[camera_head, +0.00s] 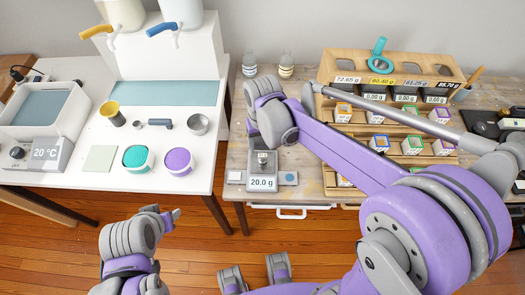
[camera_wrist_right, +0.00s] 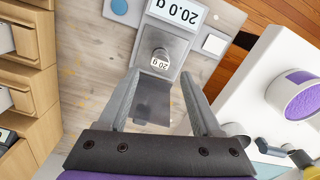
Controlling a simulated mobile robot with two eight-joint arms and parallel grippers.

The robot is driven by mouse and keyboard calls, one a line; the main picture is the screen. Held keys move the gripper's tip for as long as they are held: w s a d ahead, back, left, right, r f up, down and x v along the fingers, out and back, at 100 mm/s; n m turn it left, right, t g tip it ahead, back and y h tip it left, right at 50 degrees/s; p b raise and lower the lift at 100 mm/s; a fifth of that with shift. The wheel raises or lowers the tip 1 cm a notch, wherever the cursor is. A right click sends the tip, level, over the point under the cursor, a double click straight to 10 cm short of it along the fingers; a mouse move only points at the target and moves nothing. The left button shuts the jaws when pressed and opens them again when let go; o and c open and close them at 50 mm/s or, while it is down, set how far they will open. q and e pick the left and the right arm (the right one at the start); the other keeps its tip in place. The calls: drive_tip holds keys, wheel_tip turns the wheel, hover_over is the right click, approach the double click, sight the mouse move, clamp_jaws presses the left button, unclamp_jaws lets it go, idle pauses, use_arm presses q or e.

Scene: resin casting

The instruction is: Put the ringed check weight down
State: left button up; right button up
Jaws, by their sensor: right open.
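The check weight (camera_head: 262,160) is a small grey metal cylinder with a knob. It stands upright on the pan of a small scale (camera_head: 261,198) whose display reads 20.0 g.
A wooden rack (camera_head: 336,68) with scale displays and small boxes stands behind my right arm. A white table (camera_head: 70,182) at the left holds a teal cup (camera_head: 138,158) and a purple cup (camera_head: 178,161). A blue disc (camera_head: 289,178) lies beside the scale.

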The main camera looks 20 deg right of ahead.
sight(263, 155)
wheel_tip(263, 155, up, 5)
drive_tip(key=s+d+f+t, duration=0.1)
drive_tip(key=s+d+t, duration=0.1)
drive_tip(key=s, duration=0.5)
drive_tip(key=s+d+f+t, duration=0.1)
drive_tip(key=s+d+t, duration=0.2)
drive_tip(key=s, duration=0.5)
drive_tip(key=shift+d+f, duration=0.15)
drive_tip(key=shift+d, duration=0.65)
